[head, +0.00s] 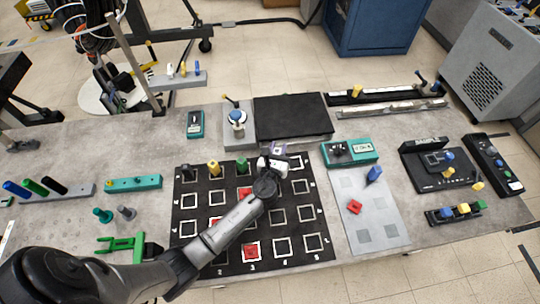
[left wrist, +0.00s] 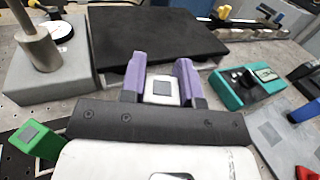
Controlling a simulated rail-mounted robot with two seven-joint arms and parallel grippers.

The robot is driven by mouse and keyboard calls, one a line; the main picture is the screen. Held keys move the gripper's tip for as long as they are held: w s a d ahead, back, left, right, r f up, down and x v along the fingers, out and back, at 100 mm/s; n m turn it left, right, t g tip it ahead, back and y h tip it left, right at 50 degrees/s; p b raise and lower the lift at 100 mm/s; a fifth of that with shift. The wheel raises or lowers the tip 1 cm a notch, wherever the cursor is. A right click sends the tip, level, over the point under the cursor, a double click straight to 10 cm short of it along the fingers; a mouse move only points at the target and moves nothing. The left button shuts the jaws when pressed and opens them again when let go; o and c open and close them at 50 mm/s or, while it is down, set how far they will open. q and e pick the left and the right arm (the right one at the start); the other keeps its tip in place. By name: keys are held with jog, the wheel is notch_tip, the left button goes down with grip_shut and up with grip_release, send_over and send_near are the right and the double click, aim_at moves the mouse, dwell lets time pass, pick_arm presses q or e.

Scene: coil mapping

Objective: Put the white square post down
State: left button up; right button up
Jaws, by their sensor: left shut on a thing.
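My left gripper (head: 278,149) is over the far edge of the black grid board (head: 234,232), around its fourth column. In the left wrist view its purple fingers (left wrist: 161,82) are shut on the white square post (left wrist: 162,91), whose top face has a grey square. The post's lower end is hidden, so I cannot tell whether it touches the board. The board has white square outlines with numbers along its near edge. My right gripper is not in view.
A green post (head: 242,166) and a yellow post (head: 213,168) stand left of the gripper. Red pieces (head: 251,250) lie on the board. A black plate (head: 292,117) lies behind, a teal box (head: 347,152) to the right. A grey mat (head: 383,212) holds a blue post (head: 374,174).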

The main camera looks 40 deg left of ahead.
pick_arm(q)
jog(key=shift+a+f+b, duration=0.45)
jog(key=shift+a+f, duration=0.1)
jog(key=shift+f, duration=0.45)
jog(key=shift+a+f+b, duration=0.5)
jog(key=shift+a+f, duration=0.1)
jog(key=shift+f, duration=0.35)
jog(key=shift+a+f+b, duration=0.45)
jog(key=shift+a+f, duration=0.1)
jog(key=shift+f, duration=0.45)
jog(key=shift+f+b, duration=0.3)
jog(key=shift+f, duration=0.05)
jog(key=o, duration=1)
jog(key=shift+r, duration=0.1)
jog(key=shift+c, duration=0.2)
